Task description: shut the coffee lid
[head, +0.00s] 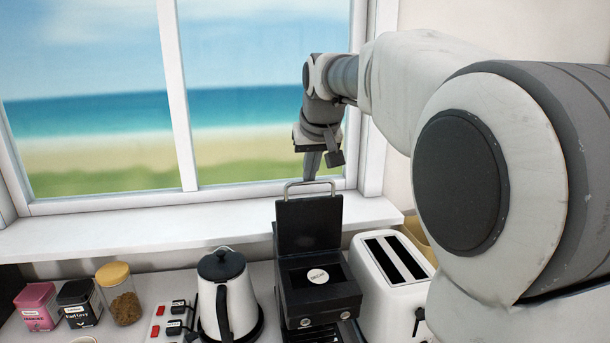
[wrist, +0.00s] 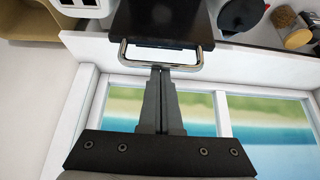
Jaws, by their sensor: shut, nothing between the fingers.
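The coffee machine (head: 318,301) is black and stands on the counter. Its lid (head: 308,223) is raised about upright, with a metal loop handle (head: 309,184) along its top edge. Inside the open top lies a round white disc (head: 318,276). In the wrist view the lid (wrist: 170,20) and its handle (wrist: 190,68) show ahead of the fingers. My gripper (head: 311,178) is shut and empty. Its fingertips (wrist: 160,70) are at the handle bar; I cannot tell whether they touch it.
A white toaster (head: 393,283) stands close on the machine's right and a kettle (head: 226,299) on its left. A glass jar (head: 122,298) and tins (head: 77,299) stand farther left. The window sill (head: 150,240) and window are behind the lid.

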